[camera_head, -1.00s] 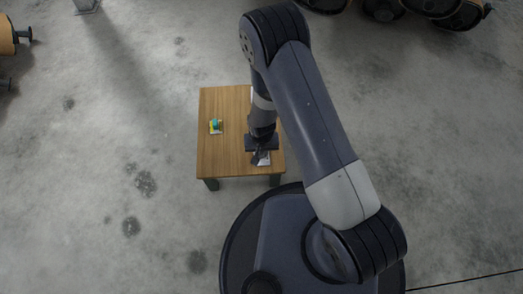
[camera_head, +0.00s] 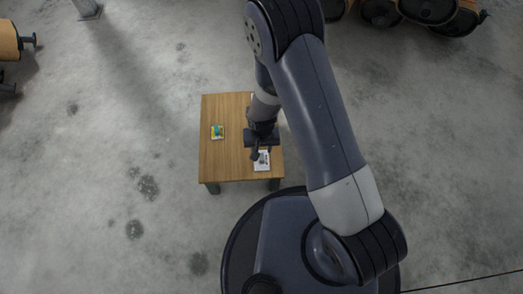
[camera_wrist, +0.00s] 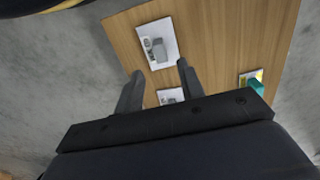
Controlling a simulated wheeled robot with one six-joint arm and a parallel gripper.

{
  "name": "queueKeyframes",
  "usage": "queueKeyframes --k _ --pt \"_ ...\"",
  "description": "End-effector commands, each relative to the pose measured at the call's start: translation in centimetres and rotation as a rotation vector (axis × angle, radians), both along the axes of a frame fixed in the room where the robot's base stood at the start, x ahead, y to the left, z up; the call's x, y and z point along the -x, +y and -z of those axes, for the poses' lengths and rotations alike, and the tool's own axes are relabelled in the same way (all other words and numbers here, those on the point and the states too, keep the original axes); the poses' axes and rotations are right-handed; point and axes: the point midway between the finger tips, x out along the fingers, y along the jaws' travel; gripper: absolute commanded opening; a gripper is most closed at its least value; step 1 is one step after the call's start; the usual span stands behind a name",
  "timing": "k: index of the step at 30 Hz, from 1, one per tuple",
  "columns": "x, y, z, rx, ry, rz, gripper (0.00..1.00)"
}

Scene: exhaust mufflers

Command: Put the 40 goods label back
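A white card with a grey block-shaped piece and small print (camera_head: 262,166) lies on the table's near right part. It also shows in the wrist view (camera_wrist: 144,31), just beyond my fingertips. My gripper (camera_wrist: 158,73) is open, with its two fingers apart and nothing visible between them at the tips. In the head view my gripper (camera_head: 258,150) hangs over the card's far edge. A second white card (camera_wrist: 163,94) shows between the finger bases, partly hidden. A card with yellow and teal (camera_head: 217,132) lies on the table's left. No number 40 is legible on any card.
The small wooden table (camera_head: 225,165) has bare wood between the cards. Grey concrete floor (camera_head: 110,180) around it is open. Dark round-ended mufflers (camera_head: 425,10) stand at the top right, and an orange-sided one (camera_head: 8,42) at the left edge.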

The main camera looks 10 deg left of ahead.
Motion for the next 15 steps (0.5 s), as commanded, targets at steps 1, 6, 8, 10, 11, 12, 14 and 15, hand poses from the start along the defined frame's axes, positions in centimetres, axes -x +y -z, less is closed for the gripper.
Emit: queueKeyframes --k 1,6,8,10,11,12,14,15 --pt "0.0 0.0 -1.4 0.000 -0.001 0.000 0.37" --pt "0.0 0.0 -3.6 0.000 0.000 0.000 0.37" --pt "0.0 0.0 -3.9 0.000 0.000 0.000 0.37" --pt "0.0 0.0 -4.1 0.000 0.001 0.000 0.37" --pt "0.0 0.0 -4.2 0.000 0.001 0.000 0.37" --pt "0.0 0.0 -4.2 0.000 0.001 0.000 0.37" --pt "0.0 0.0 -4.2 0.000 0.001 0.000 0.37" --pt "0.0 0.0 -4.2 0.000 0.001 0.000 0.37"
